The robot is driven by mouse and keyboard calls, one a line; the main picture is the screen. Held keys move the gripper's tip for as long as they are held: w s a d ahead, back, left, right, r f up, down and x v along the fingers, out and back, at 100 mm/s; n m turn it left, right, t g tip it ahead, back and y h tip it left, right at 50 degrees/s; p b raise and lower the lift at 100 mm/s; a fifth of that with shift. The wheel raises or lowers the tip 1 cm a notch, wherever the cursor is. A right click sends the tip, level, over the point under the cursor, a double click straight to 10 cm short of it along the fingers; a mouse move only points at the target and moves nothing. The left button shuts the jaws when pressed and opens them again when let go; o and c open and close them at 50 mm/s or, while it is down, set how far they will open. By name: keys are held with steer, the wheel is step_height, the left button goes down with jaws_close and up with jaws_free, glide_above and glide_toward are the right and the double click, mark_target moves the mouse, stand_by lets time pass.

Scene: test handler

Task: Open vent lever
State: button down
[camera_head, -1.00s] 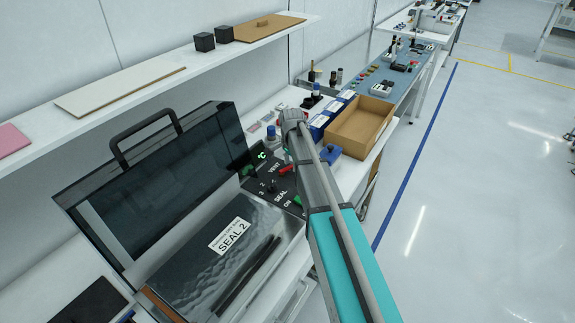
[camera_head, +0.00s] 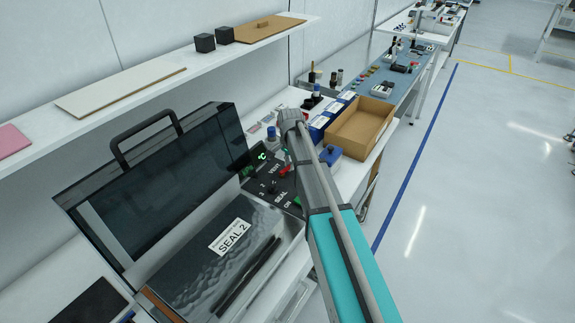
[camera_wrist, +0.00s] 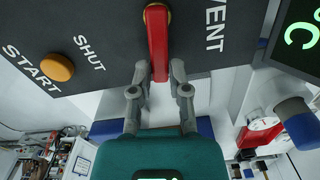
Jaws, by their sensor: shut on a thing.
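The red vent lever (camera_wrist: 157,42) sits on the dark control panel (camera_wrist: 95,30) between the words SHUT and VENT. In the wrist view it points from its orange pivot down toward my gripper (camera_wrist: 159,76). The two fingers are on either side of the lever's free end, shut on it. In the head view the red lever (camera_head: 285,171) shows small beside my arm, near the VENT label, and my arm hides the fingers.
The sealing machine's open lid (camera_head: 150,185) with a black handle stands left of the panel. An orange START button (camera_wrist: 57,67) lies on the panel. A cardboard box (camera_head: 360,127) and a blue-capped item (camera_wrist: 297,122) are nearby. A shelf (camera_head: 125,85) runs above.

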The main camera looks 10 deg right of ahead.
stand_by(0.3)
steer(key=c, duration=0.6)
jaws_free()
steer(key=shift+w, duration=0.1)
steer(key=shift+r, duration=0.15)
step_height(320, 180, up, 9)
steer(key=p, duration=0.9)
steer(key=shift+r+p, duration=0.45)
steer(key=shift+p, duration=0.15)
